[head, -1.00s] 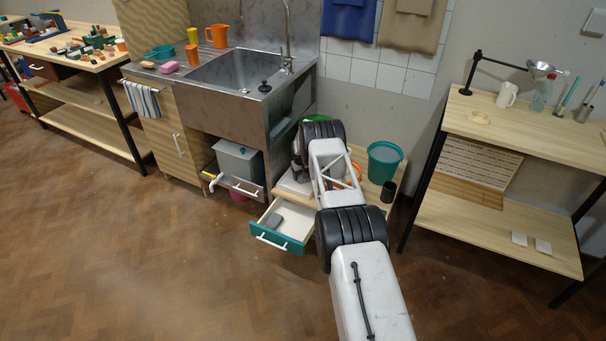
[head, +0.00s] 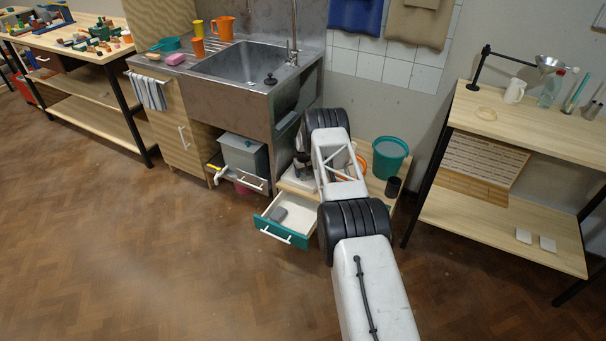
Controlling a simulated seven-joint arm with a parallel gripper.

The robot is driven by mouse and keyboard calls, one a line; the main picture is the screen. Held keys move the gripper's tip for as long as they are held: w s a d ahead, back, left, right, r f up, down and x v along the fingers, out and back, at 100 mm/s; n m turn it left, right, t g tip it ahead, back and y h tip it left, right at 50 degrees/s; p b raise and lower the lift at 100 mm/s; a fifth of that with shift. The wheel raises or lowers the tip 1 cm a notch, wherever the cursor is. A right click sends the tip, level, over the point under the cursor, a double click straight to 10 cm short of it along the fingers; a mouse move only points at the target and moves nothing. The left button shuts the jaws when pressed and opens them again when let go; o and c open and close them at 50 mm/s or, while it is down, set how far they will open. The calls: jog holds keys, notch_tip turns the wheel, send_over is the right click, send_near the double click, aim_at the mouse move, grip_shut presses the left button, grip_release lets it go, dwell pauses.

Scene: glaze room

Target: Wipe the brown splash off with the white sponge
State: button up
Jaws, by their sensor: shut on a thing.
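My gripper (head: 301,163) shows only in part, as a dark shape beside my arm's wrist, low over the small wooden cabinet (head: 378,190) right of the sink. My arm hides most of it. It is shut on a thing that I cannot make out. A white flat surface (head: 298,182) shows just below it on the cabinet top. I cannot pick out the white sponge or the brown splash; my arm covers much of the cabinet top.
A teal-fronted drawer (head: 281,232) stands open below, with a grey block (head: 278,214) inside. The sink (head: 245,66) is behind left, a wooden shelf (head: 510,212) right. The front floor is clear.

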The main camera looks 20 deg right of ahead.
jog(key=shift+w+d, duration=0.2)
jog(key=shift+w+d+r, duration=0.15)
jog(key=shift+w+r, duration=0.05)
jog(key=shift+w+d+f, duration=0.1)
jog(key=shift+d+f, duration=0.05)
jog(key=shift+w+d+f, duration=0.15)
jog(key=shift+w+d, duration=0.35)
jog(key=shift+d, duration=0.05)
jog(key=shift+w+d, duration=0.45)
jog(key=shift+w, duration=0.05)
jog(key=shift+w+d+r, duration=0.2)
jog(key=shift+r, duration=0.1)
jog(key=shift+w+d+f, duration=0.15)
jog(key=shift+f, duration=0.05)
jog(key=shift+w+d+r, duration=0.2)
jog(key=shift+w, duration=0.05)
jog(key=shift+w+d+f, duration=0.15)
jog(key=shift+d, duration=0.05)
jog(key=shift+w+r, duration=0.1)
jog(key=shift+r, duration=0.9)
notch_tip(320, 180, up, 6)
